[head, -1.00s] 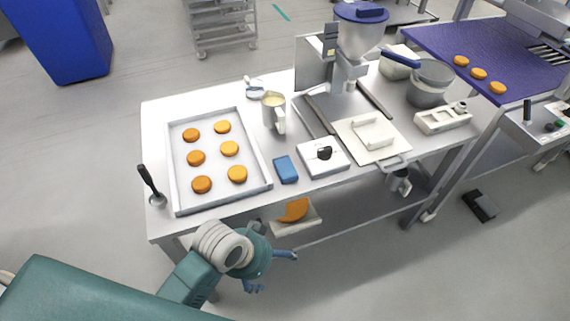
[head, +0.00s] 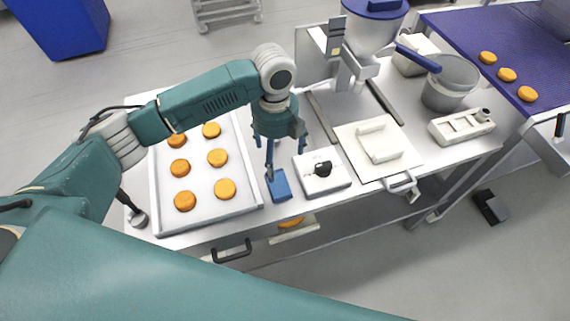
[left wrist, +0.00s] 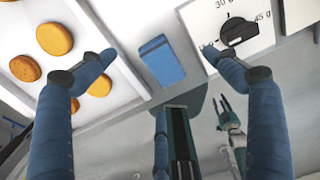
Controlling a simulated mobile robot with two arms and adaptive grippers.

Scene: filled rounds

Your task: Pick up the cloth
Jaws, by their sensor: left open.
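The cloth (head: 280,187) is a small blue folded pad. It lies flat on the steel table, between the baking tray and the white dial box. My left gripper (head: 286,161) is open and empty above it, pointing down. In the left wrist view the cloth (left wrist: 162,61) shows between and beyond the two spread fingertips (left wrist: 158,57), not touched as far as I can tell. The left fingers hide a little of the cloth's far end in the head view. A small teal two-fingered shape (left wrist: 230,118), seemingly my right gripper, shows low in the left wrist view.
The tray (head: 208,232) with several orange rounds stands close left of the cloth. The dial box (head: 322,172) stands close right. A white board (head: 402,157), the hopper machine (head: 365,35) and a grey pot (head: 450,85) are further right. The table's front edge is near.

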